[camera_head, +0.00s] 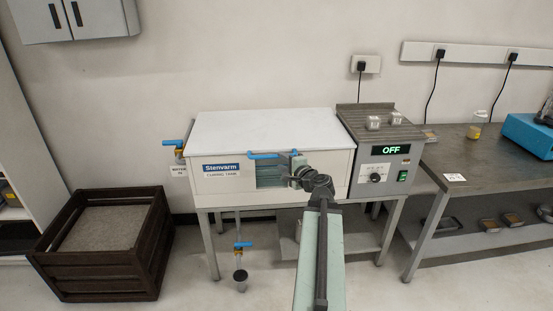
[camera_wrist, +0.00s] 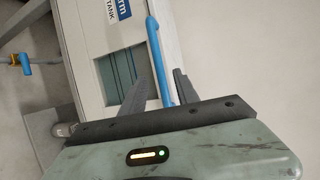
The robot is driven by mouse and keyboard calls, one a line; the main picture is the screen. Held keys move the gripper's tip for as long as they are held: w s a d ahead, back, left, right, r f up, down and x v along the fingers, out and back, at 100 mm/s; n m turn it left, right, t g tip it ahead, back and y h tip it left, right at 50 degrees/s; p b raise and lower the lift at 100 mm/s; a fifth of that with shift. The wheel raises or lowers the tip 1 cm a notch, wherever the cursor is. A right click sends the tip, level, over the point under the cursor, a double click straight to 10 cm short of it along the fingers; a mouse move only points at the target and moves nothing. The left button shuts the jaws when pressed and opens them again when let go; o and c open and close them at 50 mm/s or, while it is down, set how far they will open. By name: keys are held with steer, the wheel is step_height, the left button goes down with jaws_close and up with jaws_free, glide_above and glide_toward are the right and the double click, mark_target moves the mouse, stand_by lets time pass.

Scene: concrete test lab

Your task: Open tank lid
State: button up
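The tank (camera_head: 220,186) is a cream box labelled "Stenvarm curing tank", with a flat white lid (camera_head: 265,128) lying shut on top. A blue bar handle (camera_head: 263,156) runs along the upper front edge. My gripper (camera_head: 291,163) is at the right part of this handle and hides some of the tank front. In the wrist view, the handle (camera_wrist: 155,48) passes between the two dark fingers of my gripper (camera_wrist: 163,74). The fingers stand apart with a gap on each side of it, so it looks open around the handle. Contact cannot be told.
A control box (camera_head: 385,160) reading "OFF" adjoins the tank's right side, with small blocks on top. A metal bench (camera_head: 470,160) stands at right, a dark crate (camera_head: 100,273) at left. A blue-handled drain valve (camera_head: 242,245) hangs below the tank. The wall is close behind.

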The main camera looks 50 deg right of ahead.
mark_target(274, 157)
steer(key=b+x, duration=0.1)
steer(key=x, duration=0.6)
steer(key=shift+w+f, duration=0.1)
steer(key=shift+w, duration=0.1)
jaws_close()
stand_by(1.0)
